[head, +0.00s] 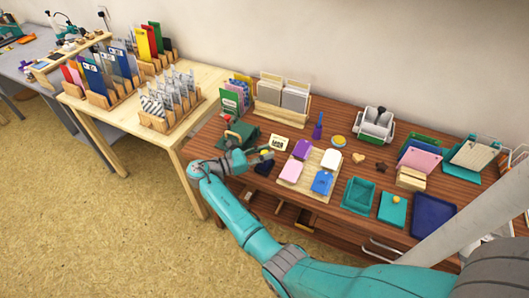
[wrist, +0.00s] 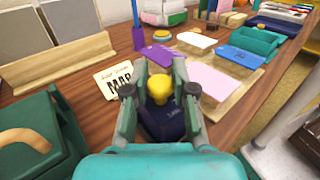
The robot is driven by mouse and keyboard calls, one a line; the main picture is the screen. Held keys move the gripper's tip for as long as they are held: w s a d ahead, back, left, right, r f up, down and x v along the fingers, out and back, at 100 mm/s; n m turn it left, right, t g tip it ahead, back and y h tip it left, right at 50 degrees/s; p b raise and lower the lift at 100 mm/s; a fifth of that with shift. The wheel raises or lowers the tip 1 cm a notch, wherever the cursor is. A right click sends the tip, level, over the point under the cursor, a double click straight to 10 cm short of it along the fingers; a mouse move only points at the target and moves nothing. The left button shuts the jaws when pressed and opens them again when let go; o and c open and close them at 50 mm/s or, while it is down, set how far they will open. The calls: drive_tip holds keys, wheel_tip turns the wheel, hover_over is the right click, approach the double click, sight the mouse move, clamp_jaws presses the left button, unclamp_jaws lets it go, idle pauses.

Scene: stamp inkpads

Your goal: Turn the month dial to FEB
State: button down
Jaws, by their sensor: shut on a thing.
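My gripper (wrist: 160,95) is shut on the yellow knob (wrist: 161,84) on top of a dark navy block (wrist: 163,122), with one finger on each side. The block has small light lettering on its front that is too small to read. In the head view my gripper (head: 265,154) is at the front left of the brown table, over the navy block (head: 264,169). A cream card (wrist: 115,84) beside the block reads "MAR" in the wrist view, partly covered by the left finger. I cannot see month marks around the knob.
A green device with a wooden handle (wrist: 25,138) stands close on the left. A wooden tray (head: 311,194) with coloured pieces lies close on the right. A purple upright stamp (wrist: 137,30) and a wooden card rack (wrist: 60,62) stand behind.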

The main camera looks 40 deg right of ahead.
drive_tip(key=shift+f+m+g+y, duration=0.1)
drive_tip(key=shift+m+g+y, duration=0.6)
drive_tip(key=shift+g, duration=0.4)
idle(0.8)
drive_tip(key=c, duration=1)
unclamp_jaws()
drive_tip(key=shift+o, duration=0.2)
wheel_tip(320, 180, up, 10)
drive_tip(key=shift+r, duration=0.1)
